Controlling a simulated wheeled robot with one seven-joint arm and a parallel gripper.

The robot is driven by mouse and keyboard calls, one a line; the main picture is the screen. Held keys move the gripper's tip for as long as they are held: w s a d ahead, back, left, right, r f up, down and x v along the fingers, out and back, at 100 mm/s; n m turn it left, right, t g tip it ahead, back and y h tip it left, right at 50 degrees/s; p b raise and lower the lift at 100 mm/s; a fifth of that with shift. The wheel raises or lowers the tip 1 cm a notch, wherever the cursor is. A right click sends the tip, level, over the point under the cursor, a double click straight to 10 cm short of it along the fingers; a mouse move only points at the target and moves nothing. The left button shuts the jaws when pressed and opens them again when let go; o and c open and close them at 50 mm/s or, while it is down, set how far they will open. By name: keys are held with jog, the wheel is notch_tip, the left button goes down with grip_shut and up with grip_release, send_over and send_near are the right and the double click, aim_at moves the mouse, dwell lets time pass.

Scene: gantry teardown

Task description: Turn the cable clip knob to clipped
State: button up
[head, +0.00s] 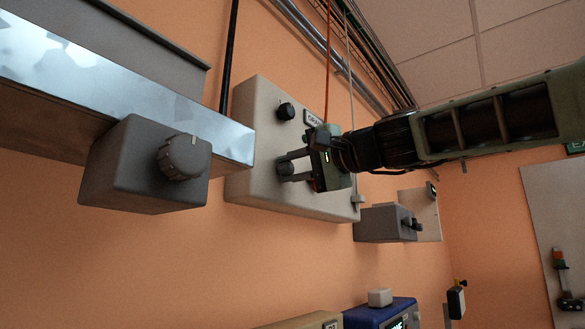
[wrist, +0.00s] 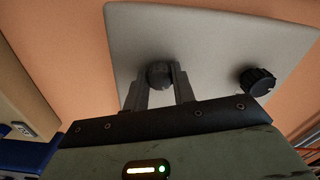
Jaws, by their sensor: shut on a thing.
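A pale panel box (head: 262,125) on the orange wall carries two dark round knobs. My gripper (head: 289,167) reaches in from the right, its two fingers shut on the lower knob (head: 284,168). In the wrist view this knob (wrist: 160,74) sits between the fingertips. The upper knob (head: 285,111) is free; it also shows in the wrist view (wrist: 257,80). A partly hidden label beside the upper knob seems to begin "CRA". A grey box (head: 140,165) at left bears a ridged knob (head: 186,157) with a pale mark. I cannot read which knob is the cable clip's.
A metal beam (head: 110,90) crosses the upper left. An orange cable (head: 328,60) and a pale cable hang near my gripper. A smaller grey box (head: 385,223) is on the wall at right. A blue unit (head: 375,314) stands below.

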jog(key=m, duration=0.5)
jog(key=shift+m+p, duration=0.4)
dwell(0.4)
jog(key=o, duration=1)
jog(key=shift+d, duration=0.1)
jog(key=b+v, duration=0.5)
jog(key=v, duration=1.2)
jog(key=shift+s+d+f, duration=0.1)
jog(key=shift+s, duration=0.05)
